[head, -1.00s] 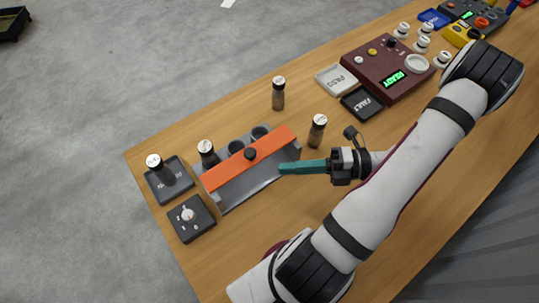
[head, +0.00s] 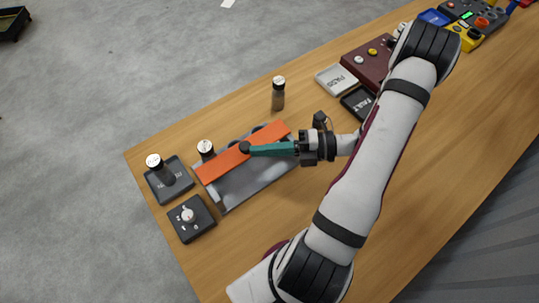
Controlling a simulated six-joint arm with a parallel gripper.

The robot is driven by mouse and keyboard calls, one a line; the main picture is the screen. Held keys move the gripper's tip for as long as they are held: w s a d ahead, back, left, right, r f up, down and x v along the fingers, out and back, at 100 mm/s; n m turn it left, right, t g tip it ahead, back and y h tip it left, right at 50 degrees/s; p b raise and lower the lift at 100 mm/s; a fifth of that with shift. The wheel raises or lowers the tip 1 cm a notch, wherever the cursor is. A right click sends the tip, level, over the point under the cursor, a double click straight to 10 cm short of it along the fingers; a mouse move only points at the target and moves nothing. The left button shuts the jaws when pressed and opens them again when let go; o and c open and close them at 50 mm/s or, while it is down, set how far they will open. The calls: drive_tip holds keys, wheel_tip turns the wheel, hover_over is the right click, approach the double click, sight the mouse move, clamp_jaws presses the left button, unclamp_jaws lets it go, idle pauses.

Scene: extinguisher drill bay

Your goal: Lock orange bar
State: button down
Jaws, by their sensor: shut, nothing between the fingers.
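The orange bar (head: 218,164) lies lengthwise along a grey metal rack (head: 262,181) near the left end of the table. A black knob (head: 245,147) sits at the middle of the bar. My gripper (head: 252,149) has teal fingers, shut, with their tips at the knob from the right. I cannot tell whether the tips touch the knob or are above it. The fingers cover part of the bar's right half.
Capped vials stand behind the rack (head: 278,93) and at its left end (head: 206,150). Another vial (head: 155,163) stands on a dark tray (head: 168,186). A black dial box (head: 191,218) is at the front left. A white tray (head: 337,80), a black tray (head: 358,101) and a maroon console (head: 366,62) are to the right.

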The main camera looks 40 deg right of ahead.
drive_tip(key=shift+w, duration=0.4)
drive_tip(key=s+a+v, duration=0.1)
drive_tip(key=s+v, duration=0.1)
drive_tip(key=v, duration=1.1)
drive_tip(key=shift+a+r, duration=0.15)
drive_tip(key=shift+a, duration=0.2)
drive_tip(key=shift+s, duration=0.15)
